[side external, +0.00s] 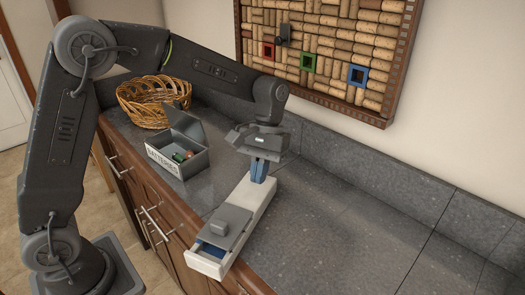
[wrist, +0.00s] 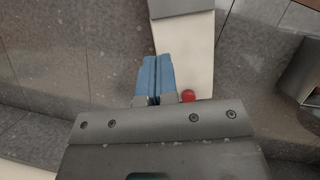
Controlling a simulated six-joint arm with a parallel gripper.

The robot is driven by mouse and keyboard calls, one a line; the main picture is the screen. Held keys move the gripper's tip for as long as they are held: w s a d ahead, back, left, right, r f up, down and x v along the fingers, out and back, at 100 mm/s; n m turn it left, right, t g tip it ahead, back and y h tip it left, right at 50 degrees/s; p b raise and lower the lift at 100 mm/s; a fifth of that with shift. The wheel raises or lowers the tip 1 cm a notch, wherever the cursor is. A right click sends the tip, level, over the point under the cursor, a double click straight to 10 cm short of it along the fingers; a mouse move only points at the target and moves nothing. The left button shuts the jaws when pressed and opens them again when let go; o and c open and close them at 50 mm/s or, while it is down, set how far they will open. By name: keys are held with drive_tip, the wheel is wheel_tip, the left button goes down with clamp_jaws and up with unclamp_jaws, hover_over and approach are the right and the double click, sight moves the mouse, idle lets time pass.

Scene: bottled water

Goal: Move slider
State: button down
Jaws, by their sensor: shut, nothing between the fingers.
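A long white unit (side external: 258,202) lies on the counter, and it also shows in the wrist view (wrist: 199,48). A grey block with a raised grip (side external: 231,221), seemingly the slider, sits on its near end; its edge shows at the top of the wrist view (wrist: 181,8). At that end an open tray (side external: 207,261) with a blue inside shows. My gripper (side external: 259,178) is over the unit's far end, apart from the grey block. Its blue fingers (wrist: 158,62) are together and empty. A red knob (wrist: 188,95) shows beside them in the wrist view.
A grey battery box (side external: 180,158) with its lid up stands left of the unit, with a wicker basket (side external: 150,100) behind it. A cork board (side external: 320,50) hangs on the wall. The counter (side external: 355,225) to the right is clear.

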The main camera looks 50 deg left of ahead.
sight(220, 224)
drive_tip(key=v, duration=0.4)
drive_tip(key=shift+r, duration=0.15)
drive_tip(key=c, duration=1.8)
unclamp_jaws()
drive_tip(key=shift+w+r, duration=0.1)
drive_tip(key=shift+r, duration=0.15)
drive_tip(key=shift+o, duration=0.7)
drive_tip(key=shift+r, duration=0.25)
drive_tip(key=o, duration=0.5)
drive_tip(key=s+r+m, duration=0.1)
drive_tip(key=m, duration=0.1)
drive_tip(key=s+d+r+m+t, duration=0.1)
drive_tip(key=s+m, duration=0.3)
drive_tip(key=shift+s+d+r+m+t+y, duration=0.15)
drive_tip(key=shift+d+r+m+t+y, duration=0.15)
drive_tip(key=shift+d+r+m+y, duration=0.1)
drive_tip(key=shift+c, duration=0.2)
drive_tip(key=shift+o, duration=1)
drive_tip(key=s+d+r+m+t, duration=0.1)
drive_tip(key=s+m+t, duration=0.1)
drive_tip(key=s+m, duration=0.5)
drive_tip(key=m, duration=0.2)
drive_tip(key=shift+s+r+m+y, duration=0.3)
drive_tip(key=shift+r+y, duration=0.05)
drive_tip(key=shift+y, duration=0.05)
drive_tip(key=shift+m, duration=0.8)
drive_tip(key=f, duration=0.9)
drive_tip(key=s+f, duration=0.1)
drive_tip(key=f, duration=0.4)
